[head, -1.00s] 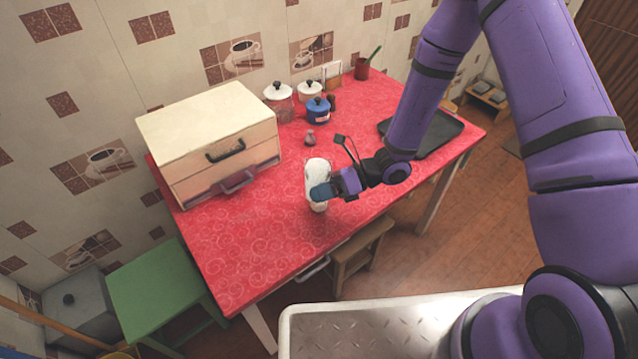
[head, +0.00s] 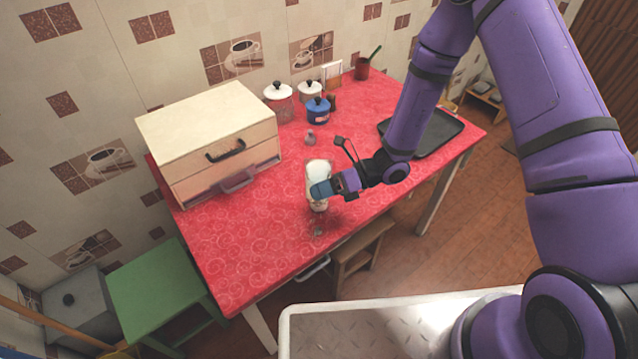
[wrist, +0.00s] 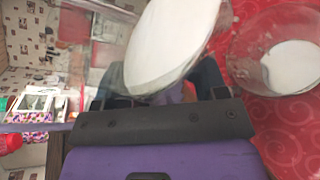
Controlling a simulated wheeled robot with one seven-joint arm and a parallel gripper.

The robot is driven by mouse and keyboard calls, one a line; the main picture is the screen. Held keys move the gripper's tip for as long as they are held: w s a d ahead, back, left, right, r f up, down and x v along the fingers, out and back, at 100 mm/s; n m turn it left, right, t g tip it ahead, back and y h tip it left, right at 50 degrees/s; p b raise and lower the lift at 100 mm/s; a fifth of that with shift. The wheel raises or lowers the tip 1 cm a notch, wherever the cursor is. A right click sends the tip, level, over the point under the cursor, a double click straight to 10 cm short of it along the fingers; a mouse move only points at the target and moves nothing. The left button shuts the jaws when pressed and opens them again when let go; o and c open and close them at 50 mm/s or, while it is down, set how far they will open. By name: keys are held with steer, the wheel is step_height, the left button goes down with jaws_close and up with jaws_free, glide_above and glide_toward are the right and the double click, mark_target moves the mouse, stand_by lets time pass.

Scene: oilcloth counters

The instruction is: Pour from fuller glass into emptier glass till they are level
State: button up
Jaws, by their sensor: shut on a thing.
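My gripper (head: 322,189) is shut on a clear glass holding white liquid (head: 318,170), above the front part of the red table. In the wrist view the held glass (wrist: 168,45) fills the upper middle between my fingers, and its liquid surface is a slanting white oval. A second clear glass (wrist: 240,62) stands on the red cloth to the right in the wrist view, with a smaller patch of white liquid (wrist: 292,67) inside. In the head view the lower white part below my gripper overlaps the held glass, so I cannot clearly separate the two. I cannot see a stream of liquid.
A cream drawer box (head: 205,135) stands at the left of the red table (head: 250,255). Lidded pots, including a blue pot (head: 318,110), and a small shaker (head: 310,138) are behind. A black tray (head: 435,135) lies at the right. The front left of the table is clear.

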steer(key=shift+w+d+f+m, duration=0.15)
steer(key=shift+w+m, duration=0.15)
steer(key=shift+w, duration=0.9)
stand_by(1.1)
steer(key=shift+s+a+m+g+p, duration=0.2)
steer(key=shift+s+m+g+p, duration=0.15)
steer(key=shift+s, duration=0.4)
stand_by(1.0)
steer(key=shift+w, duration=0.1)
stand_by(0.4)
steer(key=shift+p, duration=0.3)
stand_by(0.3)
steer(key=shift+r+n, duration=0.2)
steer(key=shift+n, duration=0.35)
steer(key=shift+r+n+t, duration=0.15)
steer(key=shift+n+t, duration=0.6)
steer(key=shift+n, duration=0.05)
steer(key=shift+s+a+f+n+t+h+b, duration=0.1)
steer(key=shift+s+f+n+t+h+b, duration=0.3)
steer(key=shift+s+f+n+t, duration=0.55)
steer(key=shift+f+n, duration=0.1)
steer(key=shift+n, duration=0.15)
